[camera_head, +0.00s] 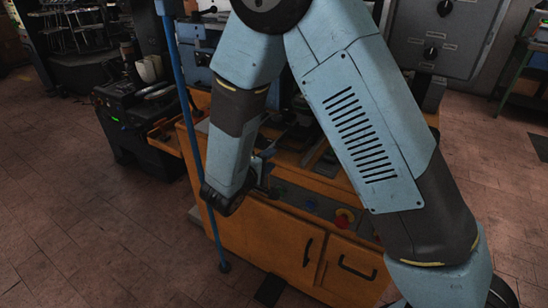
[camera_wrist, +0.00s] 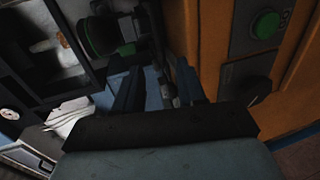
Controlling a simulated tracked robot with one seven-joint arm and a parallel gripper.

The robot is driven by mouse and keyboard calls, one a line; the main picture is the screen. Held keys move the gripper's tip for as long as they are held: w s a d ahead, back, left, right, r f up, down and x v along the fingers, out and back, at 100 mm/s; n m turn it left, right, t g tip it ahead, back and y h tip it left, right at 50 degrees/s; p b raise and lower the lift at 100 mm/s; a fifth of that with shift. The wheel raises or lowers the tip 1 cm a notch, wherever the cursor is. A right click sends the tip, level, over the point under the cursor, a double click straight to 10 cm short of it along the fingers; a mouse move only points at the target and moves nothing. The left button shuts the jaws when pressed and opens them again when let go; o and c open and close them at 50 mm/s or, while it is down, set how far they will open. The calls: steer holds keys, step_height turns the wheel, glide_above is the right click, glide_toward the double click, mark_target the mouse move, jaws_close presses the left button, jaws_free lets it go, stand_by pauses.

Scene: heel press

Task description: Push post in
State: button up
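In the wrist view my gripper (camera_wrist: 157,88) points away from the camera, with its two dark fingers apart. A pale strip and a small rounded metal piece show between and behind the fingers. I cannot tell whether a finger touches them. A dark green round part (camera_wrist: 98,36) on a black fitting sits up and left of the fingers. I cannot tell which part is the post.
A green button (camera_wrist: 266,24) and a dark knob on the orange panel are close on the right in the wrist view. A red knob (camera_head: 344,217) is on the machine front. A blue pole (camera_head: 196,120) stands left of my arm.

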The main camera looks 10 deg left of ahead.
steer(key=shift+s, duration=0.15)
steer(key=shift+s+a+n, duration=0.1)
steer(key=shift+n, duration=0.2)
steer(key=c, duration=0.3)
steer(key=s+n, duration=0.1)
steer(key=n, duration=0.3)
steer(key=shift+s+r, duration=0.15)
steer(key=shift+s, duration=0.25)
jaws_close()
steer(key=s+d+n+g, duration=0.1)
steer(key=s+n, duration=0.4)
steer(key=n, duration=0.8)
steer(key=shift+d+r+x, duration=0.1)
steer(key=shift+r+x, duration=0.2)
steer(key=shift+x, duration=1.95)
steer(key=shift+d+r+x, duration=0.1)
steer(key=shift+r+x, duration=0.25)
steer(key=shift+x, duration=1.95)
steer(key=shift+d+r+x, duration=0.1)
steer(key=shift+r+x, duration=0.2)
steer(key=shift+x, duration=1.95)
